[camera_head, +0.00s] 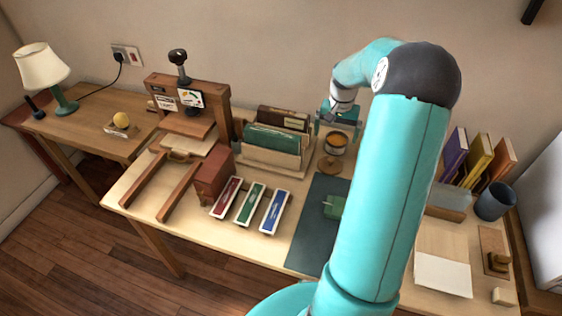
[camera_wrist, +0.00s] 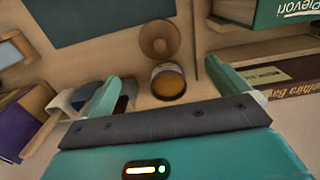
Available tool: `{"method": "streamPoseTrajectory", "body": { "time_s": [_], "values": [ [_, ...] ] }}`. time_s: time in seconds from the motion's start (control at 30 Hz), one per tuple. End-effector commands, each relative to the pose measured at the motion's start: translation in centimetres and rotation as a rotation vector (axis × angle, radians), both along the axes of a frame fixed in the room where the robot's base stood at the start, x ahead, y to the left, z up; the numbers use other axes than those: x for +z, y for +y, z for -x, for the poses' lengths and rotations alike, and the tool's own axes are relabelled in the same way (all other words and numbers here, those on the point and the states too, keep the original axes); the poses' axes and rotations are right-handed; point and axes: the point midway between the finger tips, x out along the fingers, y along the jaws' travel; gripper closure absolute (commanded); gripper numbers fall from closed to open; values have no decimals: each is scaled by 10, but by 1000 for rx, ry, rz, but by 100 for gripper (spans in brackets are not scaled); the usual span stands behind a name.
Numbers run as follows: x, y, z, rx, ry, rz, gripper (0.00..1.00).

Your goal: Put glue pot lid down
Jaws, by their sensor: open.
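The glue pot (camera_head: 336,144) stands uncovered on the bench, with amber glue showing inside; it also shows in the wrist view (camera_wrist: 168,84). Its round brown wooden lid (camera_head: 330,166) lies on the bench just in front of the pot, apart from my fingers. In the wrist view the lid (camera_wrist: 160,40) lies knob up, above the pot in the picture. My gripper (camera_head: 337,123) is open and empty at the pot, with its fingers spread to either side of the pot in the wrist view (camera_wrist: 168,84). My arm hides part of the bench in the head view.
A book rack (camera_head: 270,153) stands left of the pot. A dark green mat (camera_head: 312,237) with a green object lies in front of the lid. Several upright books (camera_head: 478,158) and a blue cup (camera_head: 494,201) stand at the right. A wooden press (camera_head: 188,105) is at the back left.

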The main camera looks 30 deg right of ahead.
Motion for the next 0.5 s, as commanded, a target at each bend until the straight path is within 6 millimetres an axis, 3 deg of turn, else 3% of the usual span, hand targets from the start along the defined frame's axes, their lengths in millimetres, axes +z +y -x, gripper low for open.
{"method": "streamPoseTrajectory", "body": {
  "time_s": [0.17, 0.5],
  "values": [
    [31, 35, -8, 75, -10, 41, 0],
    [110, 142, -3, 288, -59, 144, 0]
  ]
}}
